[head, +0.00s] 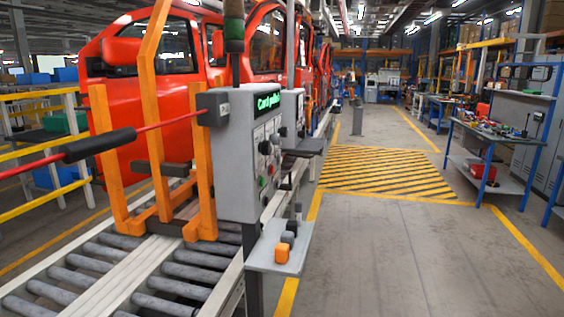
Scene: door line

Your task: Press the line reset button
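A grey control box (240,165) stands beside the conveyor, left of the picture's middle. Its lit display (268,101) shows green text that seems to read "Cord pulled". Below are dark knobs and small buttons, among them a red one (270,170) and a green one (262,183). The labels are too small to read, so I cannot tell which is the line reset button. A red cord (160,126) with a black sleeve (100,143) runs from the left to a dark switch box (213,107) on the control box. Neither gripper is in view.
A small grey shelf (262,262) with orange and black blocks juts out below the box. Orange uprights (203,165) and a roller conveyor (85,270) with red car doors (150,85) lie left. The grey floor (400,260) at right is clear, up to workbenches (490,135).

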